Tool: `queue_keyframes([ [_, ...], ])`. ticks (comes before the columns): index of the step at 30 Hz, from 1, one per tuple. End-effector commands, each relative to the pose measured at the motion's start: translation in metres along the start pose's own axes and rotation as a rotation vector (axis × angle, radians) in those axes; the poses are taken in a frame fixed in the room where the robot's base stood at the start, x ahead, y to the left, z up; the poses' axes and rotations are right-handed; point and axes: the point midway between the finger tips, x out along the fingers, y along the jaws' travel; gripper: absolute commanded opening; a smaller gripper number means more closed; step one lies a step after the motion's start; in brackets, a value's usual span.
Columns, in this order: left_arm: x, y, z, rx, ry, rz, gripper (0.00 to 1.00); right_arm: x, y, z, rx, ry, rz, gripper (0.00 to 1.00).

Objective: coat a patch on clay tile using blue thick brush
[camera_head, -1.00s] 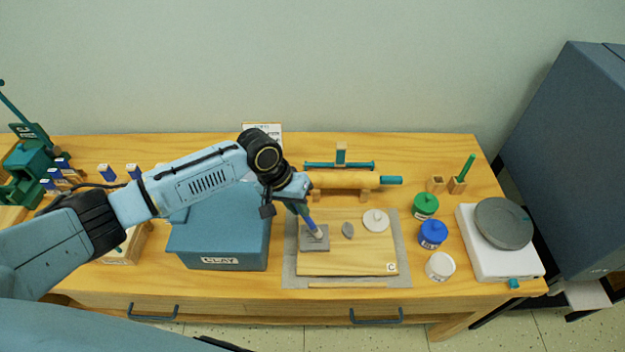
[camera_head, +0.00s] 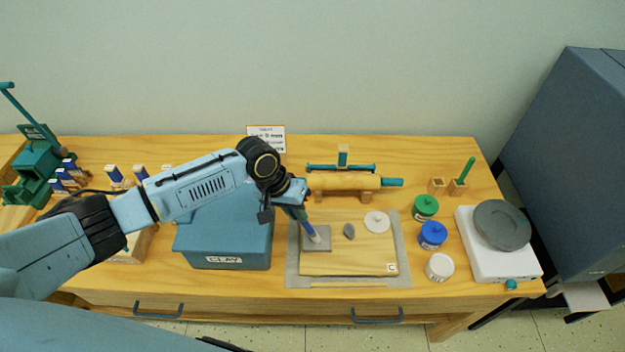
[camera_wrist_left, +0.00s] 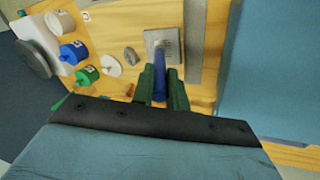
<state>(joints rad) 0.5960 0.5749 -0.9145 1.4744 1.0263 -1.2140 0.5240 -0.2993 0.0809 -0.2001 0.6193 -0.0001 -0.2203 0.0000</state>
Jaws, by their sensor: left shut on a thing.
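My left gripper (camera_head: 297,203) is shut on a thick brush with a blue handle (camera_head: 306,224) and a pale tip. The brush is tilted, and its tip is at the grey square clay tile (camera_head: 320,244) on the left part of the wooden board (camera_head: 350,263). In the left wrist view the blue handle (camera_wrist_left: 159,84) runs between the green fingers to the tile (camera_wrist_left: 151,37). The brush end overlaps the tile there; I cannot tell how firmly it touches. No coated patch can be made out. My right gripper is not in view.
A grey lump (camera_head: 349,231) and a pale disc (camera_head: 377,221) lie on the board. Green (camera_head: 425,206), blue (camera_head: 433,234) and white (camera_head: 440,267) jars stand to its right, near a scale (camera_head: 490,260). The blue clay box (camera_head: 225,247) stands left, and a rolling pin (camera_head: 345,181) lies behind.

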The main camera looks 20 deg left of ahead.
Motion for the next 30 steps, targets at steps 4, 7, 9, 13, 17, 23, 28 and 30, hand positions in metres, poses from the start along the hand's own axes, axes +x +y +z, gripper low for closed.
queue_keyframes([
  [4,-0.004,-0.012,0.002,0.001,-0.001,-0.001,0.0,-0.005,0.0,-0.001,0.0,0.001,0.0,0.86],
  [7,-0.008,-0.02,0.003,0.001,-0.002,-0.002,0.0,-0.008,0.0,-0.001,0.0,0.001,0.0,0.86],
  [9,-0.01,-0.025,0.003,0.002,-0.002,-0.001,0.0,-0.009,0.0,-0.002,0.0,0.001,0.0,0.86],
  [13,-0.017,-0.027,0.003,0.004,-0.003,0.002,0.0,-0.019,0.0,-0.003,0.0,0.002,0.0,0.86],
  [17,-0.035,-0.021,0.001,0.004,-0.001,0.0,0.0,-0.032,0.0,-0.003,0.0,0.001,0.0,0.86],
  [23,-0.049,-0.016,-0.001,0.005,0.0,0.001,0.0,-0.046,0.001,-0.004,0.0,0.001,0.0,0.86],
  [28,-0.063,-0.009,-0.004,0.008,-0.002,0.0,0.0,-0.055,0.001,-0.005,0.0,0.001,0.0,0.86],
  [30,-0.067,-0.007,-0.006,0.011,-0.001,0.001,0.0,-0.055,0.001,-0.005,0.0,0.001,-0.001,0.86],
])
